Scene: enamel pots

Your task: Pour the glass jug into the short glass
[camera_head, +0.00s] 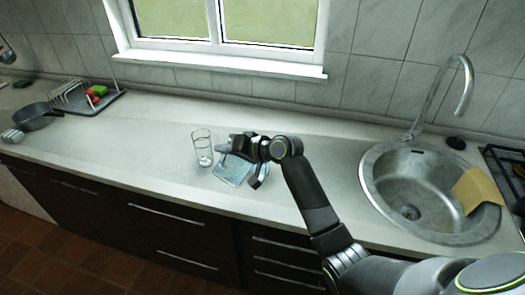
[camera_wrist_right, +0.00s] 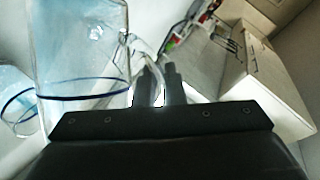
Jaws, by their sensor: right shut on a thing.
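The short glass (camera_head: 202,150), clear and seemingly empty, stands upright on the counter left of my right gripper. The glass jug (camera_head: 235,170), clear and bluish, is right beside it and looks tilted; my gripper hides part of it. My right gripper (camera_head: 262,165) is shut on the jug's handle. In the right wrist view, the jug (camera_wrist_right: 80,55) fills the left side, with a dark blue line around it, and its handle is between the fingers (camera_wrist_right: 157,88). A round glass edge (camera_wrist_right: 18,105) shows at far left. My left gripper is out of view.
A metal sink (camera_head: 412,200) with a tall tap (camera_head: 465,85) and a yellow cloth (camera_head: 478,190) is to the right. A dish rack (camera_head: 75,95) and a dark pan (camera_head: 38,117) are at far left. The counter between pan and glass is clear.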

